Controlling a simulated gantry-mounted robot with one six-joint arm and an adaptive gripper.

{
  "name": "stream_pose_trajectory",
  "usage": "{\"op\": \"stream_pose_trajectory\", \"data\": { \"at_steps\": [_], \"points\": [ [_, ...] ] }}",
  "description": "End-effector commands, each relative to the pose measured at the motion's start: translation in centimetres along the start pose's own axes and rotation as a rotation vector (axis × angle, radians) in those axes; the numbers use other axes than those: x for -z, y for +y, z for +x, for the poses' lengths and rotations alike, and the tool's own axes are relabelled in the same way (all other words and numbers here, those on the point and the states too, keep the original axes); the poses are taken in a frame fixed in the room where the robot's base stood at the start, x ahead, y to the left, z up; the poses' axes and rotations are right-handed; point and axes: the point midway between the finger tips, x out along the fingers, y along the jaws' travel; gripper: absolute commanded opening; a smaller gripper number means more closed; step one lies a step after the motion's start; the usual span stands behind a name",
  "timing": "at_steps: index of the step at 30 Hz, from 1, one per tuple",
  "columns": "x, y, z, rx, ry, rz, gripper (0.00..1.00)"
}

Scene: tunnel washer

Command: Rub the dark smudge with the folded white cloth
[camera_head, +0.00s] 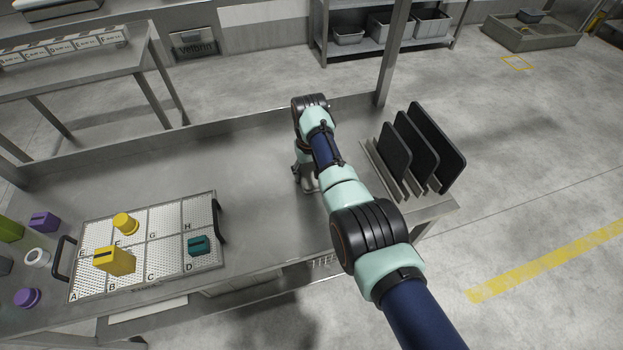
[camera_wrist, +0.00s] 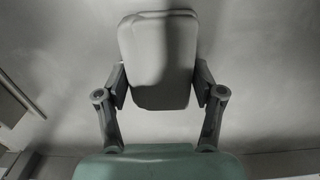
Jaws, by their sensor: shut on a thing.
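My gripper (camera_wrist: 160,84) is shut on the folded white cloth (camera_wrist: 150,45), which sits between the two fingers in the wrist view. The cloth is a thick rounded pad, partly in shadow. In the head view my gripper (camera_head: 308,182) points down at the grey metal table, left of the rack of dark boards. The cloth is not clear there, being small and behind the gripper and arm. I cannot tell whether it touches the table. The dark smudge is not visible in either view.
A rack (camera_head: 383,170) with dark upright boards (camera_head: 436,145) stands close to the right of my gripper. A lettered tray (camera_head: 150,275) holds yellow and teal pieces at left, with purple and white items beside it. The table between tray and gripper is clear. A post (camera_head: 393,55) rises behind.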

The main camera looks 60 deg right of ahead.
Motion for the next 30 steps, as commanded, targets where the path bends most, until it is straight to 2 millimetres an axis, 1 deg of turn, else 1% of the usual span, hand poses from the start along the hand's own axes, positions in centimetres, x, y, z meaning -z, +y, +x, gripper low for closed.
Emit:
{"op": "stream_pose_trajectory", "data": {
  "at_steps": [1, 9, 10, 13, 14, 30],
  "points": [
    [0.2, 0.0, 0.5, 0.000, 0.001, -0.001, 0.30],
    [0.9, -0.2, 0.5, 0.000, 0.000, -0.003, 0.30],
    [1.0, -0.2, 0.1, 0.000, 0.001, -0.003, 0.30],
    [0.9, -0.4, -2.4, 0.000, 0.004, -0.006, 0.30],
    [0.8, -0.4, -2.9, 0.000, 0.003, -0.006, 0.30],
    [0.8, -1.2, -7.5, 0.000, 0.000, -0.019, 0.30]
  ]
}}
